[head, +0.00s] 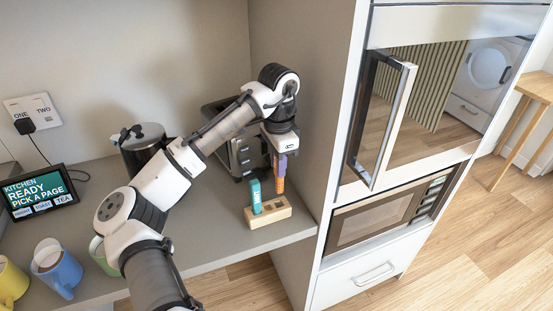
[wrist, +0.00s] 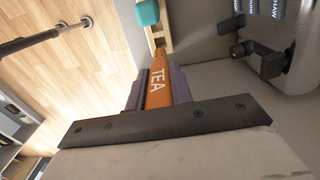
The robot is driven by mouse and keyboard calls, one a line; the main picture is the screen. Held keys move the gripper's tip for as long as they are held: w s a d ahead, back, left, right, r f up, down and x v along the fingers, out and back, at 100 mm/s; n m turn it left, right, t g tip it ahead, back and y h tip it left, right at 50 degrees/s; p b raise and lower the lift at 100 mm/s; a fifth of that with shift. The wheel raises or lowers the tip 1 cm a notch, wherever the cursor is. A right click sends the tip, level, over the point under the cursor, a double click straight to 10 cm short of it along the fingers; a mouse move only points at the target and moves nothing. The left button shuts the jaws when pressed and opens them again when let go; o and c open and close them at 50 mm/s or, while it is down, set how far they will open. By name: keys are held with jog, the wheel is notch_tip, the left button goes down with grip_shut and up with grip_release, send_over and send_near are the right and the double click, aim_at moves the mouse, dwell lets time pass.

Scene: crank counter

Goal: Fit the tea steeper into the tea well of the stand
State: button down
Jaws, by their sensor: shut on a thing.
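The orange tea steeper (head: 280,186), lettered TEA in the wrist view (wrist: 158,88), is held between the purple fingers of my gripper (head: 280,168). The gripper is shut on it. The steeper hangs roughly upright over the right part of the wooden stand (head: 268,216). Its lower end is close to the stand; I cannot tell whether it has entered a well. A teal steeper (head: 255,196) stands upright in the stand's left part. In the wrist view, the teal top (wrist: 148,12) and part of the stand (wrist: 165,42) show beyond the orange steeper.
A dark and metal appliance (head: 238,157) stands close behind my gripper. A kettle (head: 142,146) is at the back. A display (head: 38,192), a yellow mug (head: 10,282) and a blue mug (head: 58,270) are left. A tall cabinet side (head: 300,110) bounds the counter right.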

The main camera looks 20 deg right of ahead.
aim_at(278, 187)
jog(key=shift+r+p, duration=0.1)
jog(key=shift+p, duration=0.35)
jog(key=shift+f+b, duration=0.9)
jog(key=shift+f, duration=1.3)
jog(key=shift+p, duration=0.55)
jog(key=shift+f+b, duration=1)
jog(key=shift+f, duration=1.25)
jog(key=c, duration=1.1)
grip_release()
jog(key=shift+c, duration=0.2)
jog(key=shift+r, duration=0.1)
